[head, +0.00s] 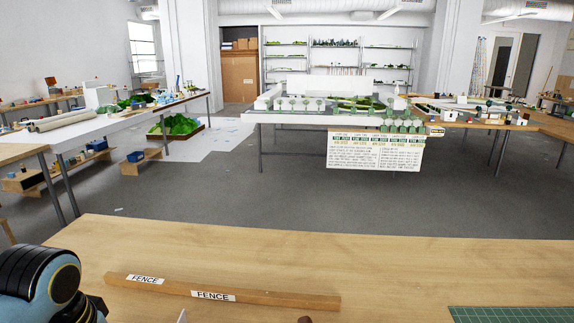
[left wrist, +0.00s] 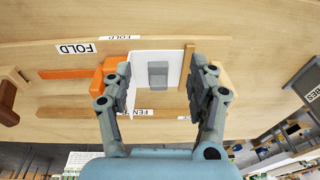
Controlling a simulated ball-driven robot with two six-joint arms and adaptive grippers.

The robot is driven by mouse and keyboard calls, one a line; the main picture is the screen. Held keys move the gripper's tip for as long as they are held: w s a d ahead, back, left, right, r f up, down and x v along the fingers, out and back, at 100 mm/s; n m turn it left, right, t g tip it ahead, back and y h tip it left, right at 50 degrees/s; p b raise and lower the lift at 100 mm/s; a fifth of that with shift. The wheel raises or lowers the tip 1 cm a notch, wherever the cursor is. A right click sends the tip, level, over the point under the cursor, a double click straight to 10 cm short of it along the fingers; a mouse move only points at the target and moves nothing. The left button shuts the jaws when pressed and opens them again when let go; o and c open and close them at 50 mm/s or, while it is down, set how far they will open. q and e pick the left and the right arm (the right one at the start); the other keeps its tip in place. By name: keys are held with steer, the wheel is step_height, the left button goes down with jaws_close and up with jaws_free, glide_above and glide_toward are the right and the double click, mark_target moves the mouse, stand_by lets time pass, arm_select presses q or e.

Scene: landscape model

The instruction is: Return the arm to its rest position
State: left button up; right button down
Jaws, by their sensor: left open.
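My left arm (head: 40,285) comes in at the bottom left corner of the head view; its gripper is not visible there. In the left wrist view my left gripper (left wrist: 160,85) is open, its two fingers spread apart. A white panel (left wrist: 143,88) with a grey block (left wrist: 158,75) shows between the fingers, and I see nothing gripped. I cannot tell how far the fingers are from it. My right arm and right gripper are in neither view.
A wooden strip labelled FENCE (head: 265,296) lies across the near bench (head: 200,243). A green mat (head: 515,314) lies at bottom right. An orange piece (left wrist: 68,73) and a FOLD label (left wrist: 76,48) lie beside the gripper. The bench between the strip and mat looks clear.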

arm_select(q)
steer(key=s+d+r+t, duration=0.1)
steer(key=s+r, duration=0.3)
steer(key=s, duration=0.3)
steer(key=s+d+r+t, duration=0.1)
steer(key=s+r, duration=0.2)
steer(key=s, duration=0.5)
step_height(320, 180, down, 33)
steer(key=a+g+b, duration=0.1)
steer(key=a+b, duration=0.2)
steer(key=b, duration=0.6)
steer(key=s+f+b, duration=0.3)
steer(key=s+f, duration=0.7)
steer(key=f, duration=0.3)
steer(key=s+a+f+g+b, duration=0.1)
steer(key=s+f+b, duration=0.3)
steer(key=s+f, duration=0.6)
step_height(320, 180, down, 3)
steer(key=shift+g+b, duration=0.3)
